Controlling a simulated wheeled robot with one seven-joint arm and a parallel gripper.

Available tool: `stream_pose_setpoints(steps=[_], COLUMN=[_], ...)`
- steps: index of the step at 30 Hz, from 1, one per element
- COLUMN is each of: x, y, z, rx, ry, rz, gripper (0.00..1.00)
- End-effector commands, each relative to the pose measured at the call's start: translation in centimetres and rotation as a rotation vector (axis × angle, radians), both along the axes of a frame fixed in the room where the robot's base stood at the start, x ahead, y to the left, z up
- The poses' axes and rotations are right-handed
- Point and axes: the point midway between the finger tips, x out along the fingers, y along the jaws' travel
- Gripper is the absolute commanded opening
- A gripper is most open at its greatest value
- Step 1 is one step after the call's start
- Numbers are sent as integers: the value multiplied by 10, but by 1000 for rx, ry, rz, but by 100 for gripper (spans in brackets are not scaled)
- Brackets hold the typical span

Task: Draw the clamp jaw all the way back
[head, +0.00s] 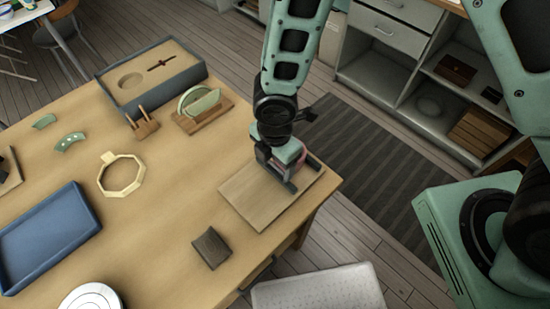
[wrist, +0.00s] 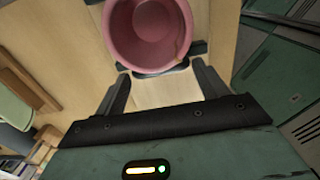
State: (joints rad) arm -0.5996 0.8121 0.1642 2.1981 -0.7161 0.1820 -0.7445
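A pink round cup or bowl (wrist: 150,32) stands on a pale wooden board (head: 256,202); only a sliver of the cup shows behind my gripper in the head view. Dark pieces touch or sit close to the cup's near side and right side (wrist: 198,48) in the wrist view; they look like parts of the clamp, but I cannot tell which is the jaw. My gripper (head: 279,176) is over the board. In the wrist view its two fingers (wrist: 162,78) are spread apart, near the cup's near side, with bare board between them. Much of the clamp is hidden by my gripper.
On the table (head: 165,215) are a blue tray (head: 50,238), a pale octagonal ring (head: 121,190), green shards (head: 69,141), a green plate on a wooden stand (head: 199,101), a grey-blue box (head: 150,75) and a dark block (head: 211,247). Open shelves (head: 425,90) stand beyond.

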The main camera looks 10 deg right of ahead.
Motion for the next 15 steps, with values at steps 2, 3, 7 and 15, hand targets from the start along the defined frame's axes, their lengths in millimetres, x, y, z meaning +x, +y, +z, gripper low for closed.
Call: stream_pose_setpoints(steps=[2,3,7,15], x=[-3,-6,-23,-58], y=[4,9,36,88], z=[-1,-1,-3,-2], rx=[0,1,3,3], ry=[0,-1,-1,-1], rz=[2,4,7,3], gripper=[32,32,32,32])
